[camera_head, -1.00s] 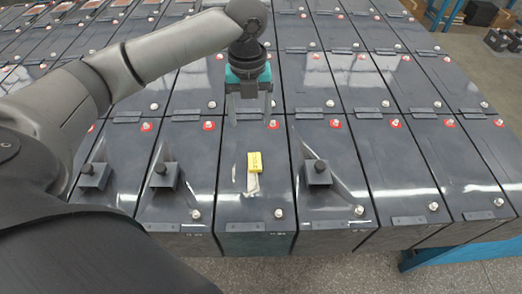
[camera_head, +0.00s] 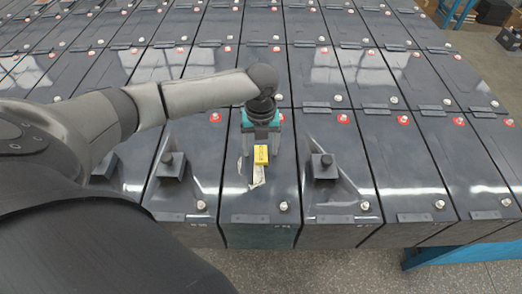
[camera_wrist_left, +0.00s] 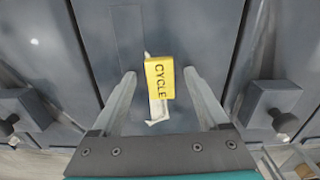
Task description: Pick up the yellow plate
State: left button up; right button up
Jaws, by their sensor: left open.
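The yellow plate (camera_head: 261,155) is a small block lying on top of a dark battery in the front row, over a pale paper strip. In the left wrist view the yellow plate (camera_wrist_left: 160,78) reads "CYCLE" and lies between and just beyond the fingertips. My left gripper (camera_head: 261,148) points down at it from the far side. Its fingers (camera_wrist_left: 158,80) are apart, one on either side of the plate, and I see no contact. The height of the fingertips above the battery is hard to tell. My right gripper is out of view.
Batteries stand in tight rows all around. Black knobbed blocks stand on neighbouring batteries, one to the right (camera_head: 324,167) and one to the left (camera_head: 171,166). The pale strip (camera_head: 257,176) shows below the plate. A blue rail (camera_head: 462,252) runs along the front right.

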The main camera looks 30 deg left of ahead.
pick_arm(q)
jog(key=shift+c, duration=0.3)
grip_shut()
dwell(0.4)
